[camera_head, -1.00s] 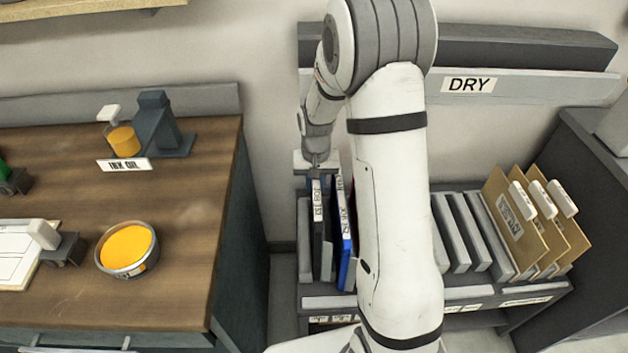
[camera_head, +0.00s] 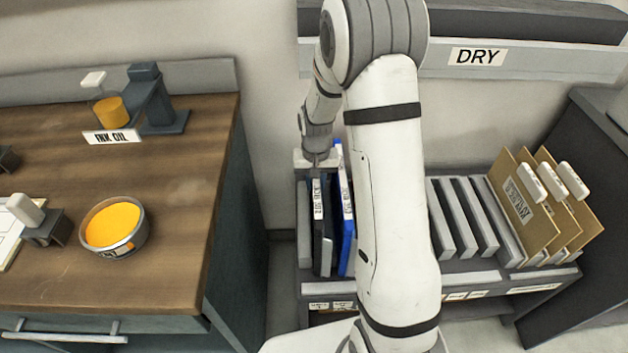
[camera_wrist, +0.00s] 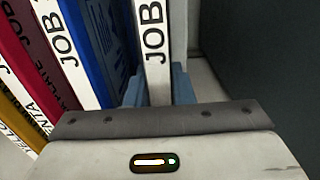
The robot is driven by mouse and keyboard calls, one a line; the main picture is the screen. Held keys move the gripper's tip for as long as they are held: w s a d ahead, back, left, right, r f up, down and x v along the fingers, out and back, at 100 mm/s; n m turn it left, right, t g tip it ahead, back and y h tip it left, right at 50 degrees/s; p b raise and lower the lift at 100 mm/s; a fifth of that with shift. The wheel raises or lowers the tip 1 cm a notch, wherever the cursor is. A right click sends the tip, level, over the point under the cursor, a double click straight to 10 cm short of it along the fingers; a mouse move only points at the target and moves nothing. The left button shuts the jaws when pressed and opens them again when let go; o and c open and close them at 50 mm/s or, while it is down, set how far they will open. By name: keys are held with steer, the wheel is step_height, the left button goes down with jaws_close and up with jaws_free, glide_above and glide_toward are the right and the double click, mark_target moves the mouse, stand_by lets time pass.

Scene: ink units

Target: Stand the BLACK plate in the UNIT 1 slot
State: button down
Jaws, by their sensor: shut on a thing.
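The black plate (camera_head: 325,240) stands upright at the left end of the rack, with a white spine label. My gripper (camera_head: 318,163) is at its top edge. In the wrist view, my gripper's bluish fingers (camera_wrist: 158,90) are shut on either side of this dark plate, whose white label (camera_wrist: 153,40) reads JOB. A blue plate (camera_head: 346,225) stands just to its right in the head view. I cannot tell how deep the black plate sits. The UNIT 1 slot cannot be identified, as no such label is readable.
Red, magenta and yellow plates (camera_wrist: 12,105) show at the left in the wrist view. My arm hides the rack's middle. Grey dividers (camera_head: 465,220) and tan folders (camera_head: 530,200) fill its right part. A wooden bench (camera_head: 170,210) with an orange ink tin (camera_head: 115,228) stands left.

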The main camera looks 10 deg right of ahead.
steer(key=shift+f+b, duration=0.3)
steer(key=shift+f, duration=0.05)
stand_by(0.5)
steer(key=c, duration=1.2)
jaws_free()
steer(key=shift+o, duration=0.2)
step_height(320, 180, up, 8)
steer(key=shift+f, duration=0.1)
steer(key=shift+r+p, duration=1.95)
steer(key=shift+r, duration=0.55)
